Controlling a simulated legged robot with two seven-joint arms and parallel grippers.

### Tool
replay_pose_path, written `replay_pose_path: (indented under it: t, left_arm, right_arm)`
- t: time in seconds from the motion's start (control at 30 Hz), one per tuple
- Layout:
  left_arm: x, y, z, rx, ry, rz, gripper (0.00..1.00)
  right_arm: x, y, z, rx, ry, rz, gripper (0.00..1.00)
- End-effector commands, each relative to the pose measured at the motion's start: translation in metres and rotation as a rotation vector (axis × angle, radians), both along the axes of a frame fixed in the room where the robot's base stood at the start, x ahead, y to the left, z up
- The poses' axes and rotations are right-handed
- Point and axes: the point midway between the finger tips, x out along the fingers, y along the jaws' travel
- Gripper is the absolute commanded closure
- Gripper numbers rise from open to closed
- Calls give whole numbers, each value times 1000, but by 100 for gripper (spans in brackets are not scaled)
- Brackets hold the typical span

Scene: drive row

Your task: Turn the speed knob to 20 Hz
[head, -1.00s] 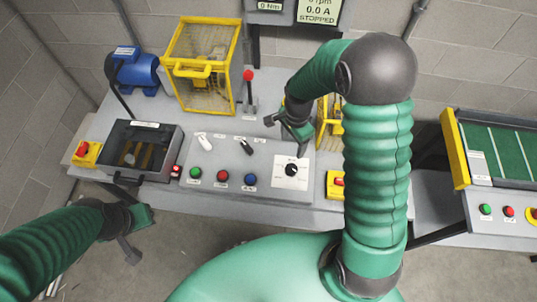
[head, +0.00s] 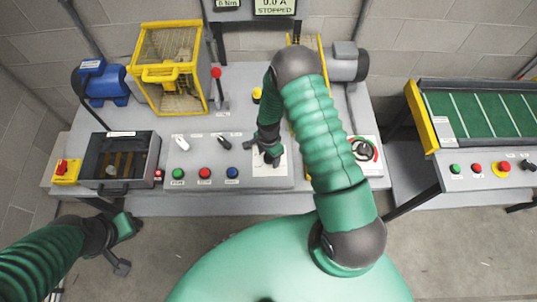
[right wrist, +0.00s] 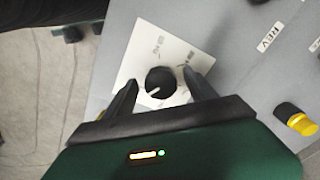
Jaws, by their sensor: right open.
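The speed knob (right wrist: 160,82) is round and black with a white pointer line. It sits on a white square plate (right wrist: 138,66) whose small print is too blurred to read. In the right wrist view the pointer slants toward the lower left of the picture. My right gripper (right wrist: 160,90) is open, with one finger on each side of the knob; I cannot tell whether they touch it. In the head view my right gripper (head: 268,154) covers most of the knob, above the plate (head: 271,170). My left gripper (head: 130,246) is open and empty in front of the bench, at the left.
Green, red and blue buttons (head: 205,173) and two switches (head: 224,143) lie left of the plate. A red-handled lever (head: 217,88) stands behind. A rotary dial (head: 364,149) is at the right. A display (head: 275,7) reads STOPPED.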

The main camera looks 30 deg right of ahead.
Motion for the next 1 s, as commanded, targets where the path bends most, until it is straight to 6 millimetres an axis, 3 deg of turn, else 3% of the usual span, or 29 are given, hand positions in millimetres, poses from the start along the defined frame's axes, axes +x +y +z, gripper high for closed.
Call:
replay_pose_path:
  t: [0.17,0.6,1.0]
  left_arm:
    - [0,0,0,0,0,0,100]
    - [0,0,0,0,0,-1,100]
    - [0,0,-2,0,0,0,100]
  right_arm:
    - [1,-2,-1,1,1,-1,38]
    - [1,0,1,-2,0,-1,95]
    - [2,2,1,1,-3,47,97]
